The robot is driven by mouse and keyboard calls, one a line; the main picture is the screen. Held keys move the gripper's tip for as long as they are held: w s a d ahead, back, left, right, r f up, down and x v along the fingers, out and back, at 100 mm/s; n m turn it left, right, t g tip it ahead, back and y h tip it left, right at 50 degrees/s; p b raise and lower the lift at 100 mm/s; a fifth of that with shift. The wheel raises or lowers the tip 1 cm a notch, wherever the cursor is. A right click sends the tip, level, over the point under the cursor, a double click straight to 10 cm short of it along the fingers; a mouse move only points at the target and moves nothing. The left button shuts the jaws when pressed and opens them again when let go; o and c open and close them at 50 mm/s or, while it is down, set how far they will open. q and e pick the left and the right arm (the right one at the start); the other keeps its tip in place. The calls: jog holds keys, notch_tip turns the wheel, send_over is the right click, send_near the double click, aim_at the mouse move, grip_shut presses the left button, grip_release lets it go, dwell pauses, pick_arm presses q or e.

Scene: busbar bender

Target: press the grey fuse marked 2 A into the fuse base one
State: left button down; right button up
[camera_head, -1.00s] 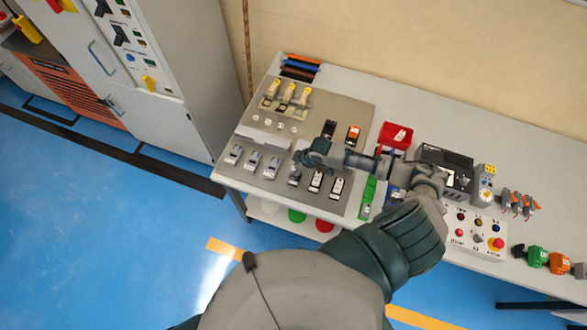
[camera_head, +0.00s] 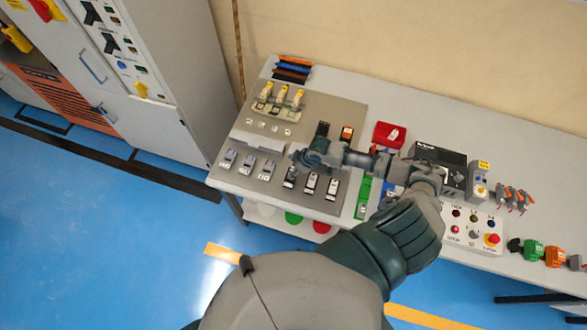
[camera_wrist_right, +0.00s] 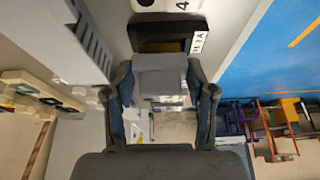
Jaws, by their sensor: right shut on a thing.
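My right gripper (camera_wrist_right: 160,100) is shut on a grey fuse (camera_wrist_right: 160,75), a plain block between its two fingers. Just beyond the fuse in the wrist view is a dark fuse base (camera_wrist_right: 160,32) with a white label (camera_wrist_right: 199,42) that appears to read 2 A. The fuse overlaps the base's opening, and I cannot tell how deep it sits. In the head view my right gripper (camera_head: 300,160) is over the upper end of the leftmost black-and-white base (camera_head: 290,178). The fuse is hidden there by the gripper. My left gripper is not in view.
Two similar bases (camera_head: 311,184) (camera_head: 332,188) stand to the right on the grey board (camera_head: 345,107). Several grey pieces (camera_head: 248,161) lie to the left. A red bin (camera_head: 385,130), a black device (camera_head: 432,154) and a button box (camera_head: 471,226) stand further right.

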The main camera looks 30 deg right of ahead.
jog(key=shift+d+f, duration=0.3)
jog(key=shift+f, duration=0.15)
jog(key=shift+a+f+b, duration=0.15)
jog(key=shift+f+b, duration=0.05)
jog(key=shift+b, duration=0.1)
jog(key=shift+a+r, duration=0.2)
jog(key=shift+a, duration=0.05)
jog(key=shift+r+p, duration=0.2)
jog(key=shift+p, duration=0.4)
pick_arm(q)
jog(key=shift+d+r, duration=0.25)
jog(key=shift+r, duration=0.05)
pick_arm(e)
jog(key=shift+d, duration=0.15)
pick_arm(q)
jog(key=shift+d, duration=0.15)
pick_arm(e)
jog(key=shift+d, duration=0.1)
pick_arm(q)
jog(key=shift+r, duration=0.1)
pick_arm(e)
jog(key=shift+a, duration=0.2)
pick_arm(q)
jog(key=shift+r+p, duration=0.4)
jog(key=shift+p, duration=0.1)
pick_arm(e)
jog(key=shift+a, duration=0.5)
